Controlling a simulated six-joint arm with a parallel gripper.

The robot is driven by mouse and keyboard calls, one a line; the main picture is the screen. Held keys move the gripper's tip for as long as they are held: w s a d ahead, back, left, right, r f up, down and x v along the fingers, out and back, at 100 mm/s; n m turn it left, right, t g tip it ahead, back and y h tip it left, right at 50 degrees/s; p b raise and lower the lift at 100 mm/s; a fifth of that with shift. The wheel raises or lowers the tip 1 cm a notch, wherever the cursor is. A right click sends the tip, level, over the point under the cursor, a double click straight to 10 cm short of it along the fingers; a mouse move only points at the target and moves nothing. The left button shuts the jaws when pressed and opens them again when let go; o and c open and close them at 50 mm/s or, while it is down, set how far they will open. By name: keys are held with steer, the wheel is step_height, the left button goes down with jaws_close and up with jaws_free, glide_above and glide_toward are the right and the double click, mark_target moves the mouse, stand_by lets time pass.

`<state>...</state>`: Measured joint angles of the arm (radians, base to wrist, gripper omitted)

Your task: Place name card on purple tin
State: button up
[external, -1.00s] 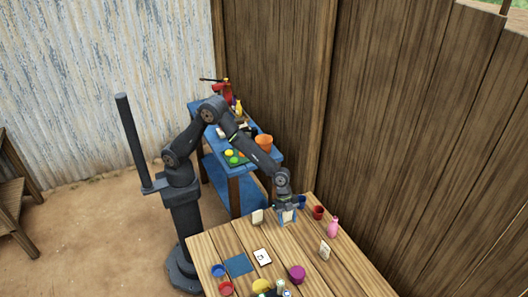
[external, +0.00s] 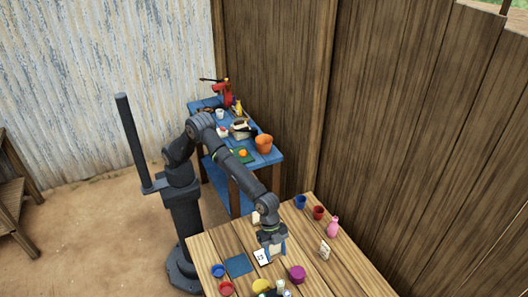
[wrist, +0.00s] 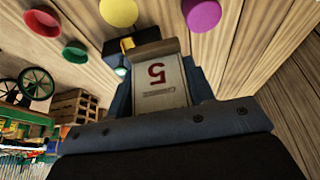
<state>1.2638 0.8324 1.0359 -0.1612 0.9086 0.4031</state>
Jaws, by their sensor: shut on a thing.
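My gripper (external: 274,249) is low over the middle of the wooden table in the external view. It is shut on a pale card (wrist: 160,82); the wrist view shows a red figure 5 and a line of small print on it. The purple tin (external: 297,274) stands on the table to the right of and nearer the camera than my gripper, apart from the card. It also shows at the top of the wrist view (wrist: 202,13).
A yellow tin (external: 261,286), blue tin (external: 218,270), red tin (external: 226,288) and blue mat (external: 238,265) are nearby. A pink bottle (external: 333,229) stands further back.

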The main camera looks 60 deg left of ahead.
steer(key=s+d+r, duration=0.1)
steer(key=s+d, duration=0.2)
steer(key=d, duration=0.1)
glide_above(301, 276)
steer(key=a, duration=0.2)
steer(key=f, duration=0.6)
steer(key=shift+s+d+f, duration=0.15)
steer(key=shift+d+f, duration=0.1)
steer(key=shift+f, duration=2.15)
steer(key=shift+f, duration=0.15)
steer(key=o, duration=1)
steer(key=shift+c, duration=0.2)
steer(key=v, duration=1.2)
